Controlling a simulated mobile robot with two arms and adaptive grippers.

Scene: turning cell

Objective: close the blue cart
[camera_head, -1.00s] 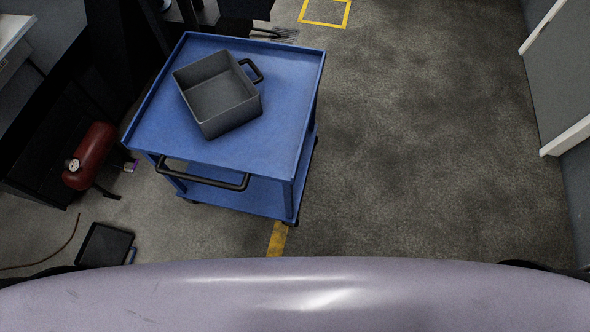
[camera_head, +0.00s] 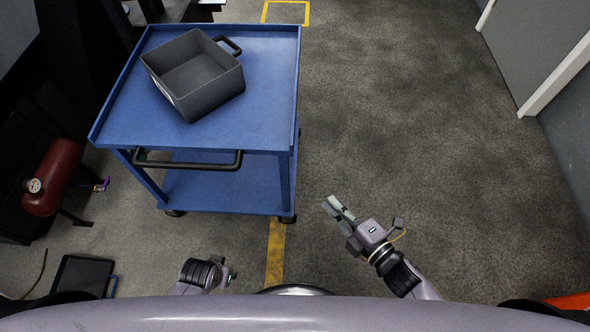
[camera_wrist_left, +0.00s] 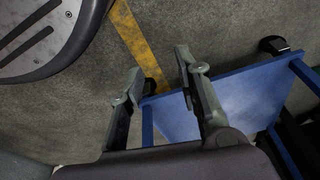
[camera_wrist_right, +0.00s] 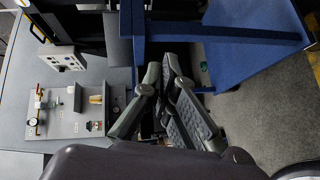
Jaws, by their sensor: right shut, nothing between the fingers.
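The blue cart (camera_head: 265,95) stands upright ahead, left of centre in the head view. It has a flat top, a black handle (camera_head: 190,166) on its near side and an open lower shelf (camera_head: 222,190); I see no door or drawer. The cart also shows in the left wrist view (camera_wrist_left: 245,100) and the right wrist view (camera_wrist_right: 250,35). My right gripper (camera_head: 329,202) is shut and empty, right of the cart's near corner and apart from it. It also shows in the right wrist view (camera_wrist_right: 162,62). My left gripper (camera_wrist_left: 158,62) is open and empty, near side of the cart.
A grey open bin (camera_head: 195,75) sits on the cart's top. A red tank (camera_head: 52,178) and a dark flat tray (camera_head: 82,277) are at the left. A yellow line (camera_head: 275,252) runs on the floor. The floor right of the cart is clear up to the wall.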

